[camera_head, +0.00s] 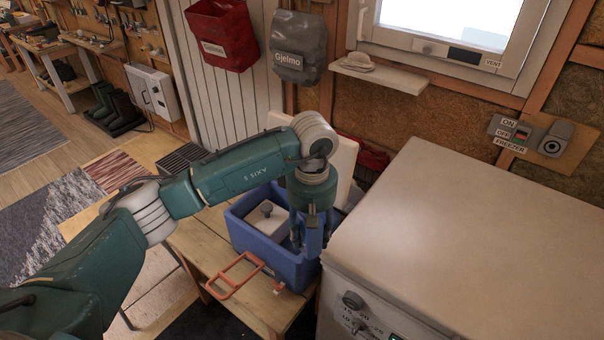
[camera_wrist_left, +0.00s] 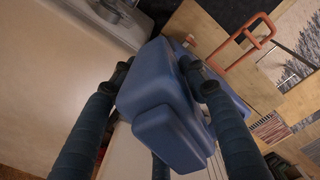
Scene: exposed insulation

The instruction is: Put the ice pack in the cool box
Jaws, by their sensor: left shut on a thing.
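The blue cool box (camera_head: 285,262) stands open on a wooden bench, with its pale lid (camera_head: 343,158) raised behind it and an orange handle (camera_head: 236,276) at its front. A white block with a grey knob (camera_head: 265,216) shows inside its left part. My left gripper (camera_head: 311,246) points down at the right part of the box. In the left wrist view it is shut on the blue ice pack (camera_wrist_left: 160,100), which hides most of the box behind it. Whether the pack touches the box cannot be told. My right gripper is not in view.
A large white freezer (camera_head: 465,235) stands close on the right of the box. The wooden bench (camera_head: 205,238) has free room left of the box. A dark slatted crate (camera_head: 181,158) sits behind on the left. Red and grey bags hang on the wall.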

